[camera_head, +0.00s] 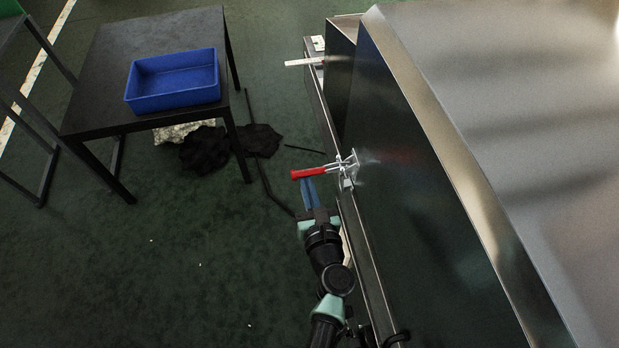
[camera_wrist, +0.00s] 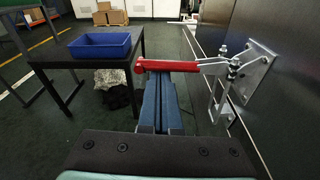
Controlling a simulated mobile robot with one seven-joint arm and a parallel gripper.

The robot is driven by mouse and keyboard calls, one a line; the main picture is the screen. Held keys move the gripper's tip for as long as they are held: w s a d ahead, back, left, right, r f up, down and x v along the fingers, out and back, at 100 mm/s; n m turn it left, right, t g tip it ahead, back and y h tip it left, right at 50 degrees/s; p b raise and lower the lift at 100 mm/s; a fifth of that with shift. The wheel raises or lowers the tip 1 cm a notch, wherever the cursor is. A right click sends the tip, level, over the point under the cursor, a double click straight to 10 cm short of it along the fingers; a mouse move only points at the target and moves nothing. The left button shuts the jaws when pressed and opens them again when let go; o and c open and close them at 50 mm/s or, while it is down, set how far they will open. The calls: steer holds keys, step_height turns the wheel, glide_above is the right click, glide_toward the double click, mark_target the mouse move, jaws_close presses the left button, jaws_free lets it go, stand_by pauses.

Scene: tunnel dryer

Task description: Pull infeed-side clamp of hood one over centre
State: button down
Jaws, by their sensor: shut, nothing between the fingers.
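A toggle clamp (camera_head: 347,167) with a red-gripped handle (camera_head: 307,173) is mounted on the dark side of the metal hood (camera_head: 430,110). Its handle sticks out to the left, away from the hood, roughly level. In the wrist view the red handle (camera_wrist: 167,66) crosses in front of my fingertips, and the clamp's plate and bolt (camera_wrist: 232,70) stand at right. My gripper (camera_head: 306,183) has its blue fingers shut and empty, tips at the handle's outer half. It also shows in the wrist view (camera_wrist: 157,78). I cannot tell whether the tips touch the handle.
A second clamp with a pale handle (camera_head: 304,62) sits farther along the hood. A black table (camera_head: 100,60) with a blue bin (camera_head: 174,96) stands at left. Dark cloth (camera_head: 215,148) lies on the floor beneath it. The green floor (camera_head: 150,270) at lower left is mostly clear.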

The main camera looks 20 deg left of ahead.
mark_target(310, 170)
steer(key=r+m+p, duration=0.1)
steer(key=p, duration=0.1)
steer(key=r+m+p, duration=0.3)
steer(key=r+p, duration=0.1)
steer(key=shift+w+d+m+y, duration=0.2)
steer(key=shift+d+m+y, duration=0.05)
steer(key=shift+m+y, duration=0.15)
steer(key=shift+w+d+r+m+g+y+p, duration=0.15)
steer(key=shift+w+d+r+m+p, duration=0.15)
steer(key=shift+r+m+p, duration=0.4)
steer(key=shift+w+d+r+m+g+y+p, duration=0.15)
steer(key=shift+d+r+m+p, duration=0.3)
steer(key=shift+p, duration=0.3)
